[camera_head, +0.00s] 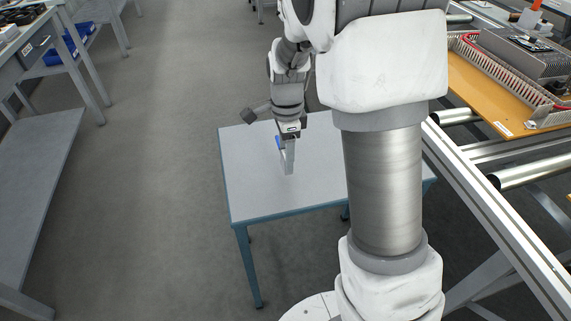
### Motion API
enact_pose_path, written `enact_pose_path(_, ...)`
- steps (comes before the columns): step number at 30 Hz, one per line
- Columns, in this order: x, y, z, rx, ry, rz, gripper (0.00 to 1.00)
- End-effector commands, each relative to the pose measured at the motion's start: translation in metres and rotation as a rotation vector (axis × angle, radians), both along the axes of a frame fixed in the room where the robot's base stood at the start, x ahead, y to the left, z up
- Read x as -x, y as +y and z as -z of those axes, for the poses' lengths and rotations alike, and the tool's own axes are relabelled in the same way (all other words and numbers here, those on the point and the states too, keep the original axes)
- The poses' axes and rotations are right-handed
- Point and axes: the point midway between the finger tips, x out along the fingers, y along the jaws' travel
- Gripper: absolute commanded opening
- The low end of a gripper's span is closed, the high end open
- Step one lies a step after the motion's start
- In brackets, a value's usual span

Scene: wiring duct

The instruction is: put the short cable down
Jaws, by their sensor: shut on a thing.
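My gripper (288,168) points down over the light grey top of a small table with blue-grey legs (255,190). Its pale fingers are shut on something. A small blue piece (279,141) shows at the left side of the fingers and may be part of the short cable; the rest of the cable cannot be made out. I cannot tell whether the fingertips or the held thing touch the tabletop.
The visible tabletop around my gripper is bare. My arm hides its right part. A roller conveyor frame (480,180) runs along the right, carrying a wooden board (485,95) with slotted wiring duct. Grey benches stand at left, one with a blue bin (62,50).

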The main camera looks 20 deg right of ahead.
Motion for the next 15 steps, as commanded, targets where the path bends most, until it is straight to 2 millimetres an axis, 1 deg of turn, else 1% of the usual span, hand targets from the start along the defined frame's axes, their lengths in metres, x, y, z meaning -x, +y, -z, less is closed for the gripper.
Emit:
enact_pose_path(6, 0.0, 0.0, 0.032, 0.0, 0.002, 0.0, 0.04)
enact_pose_path(8, 0.0, 0.0, 0.039, 0.0, 0.002, 0.0, 0.04)
enact_pose_path(15, 0.0, 0.0, 0.039, 0.0, 0.0, -0.001, 0.04)
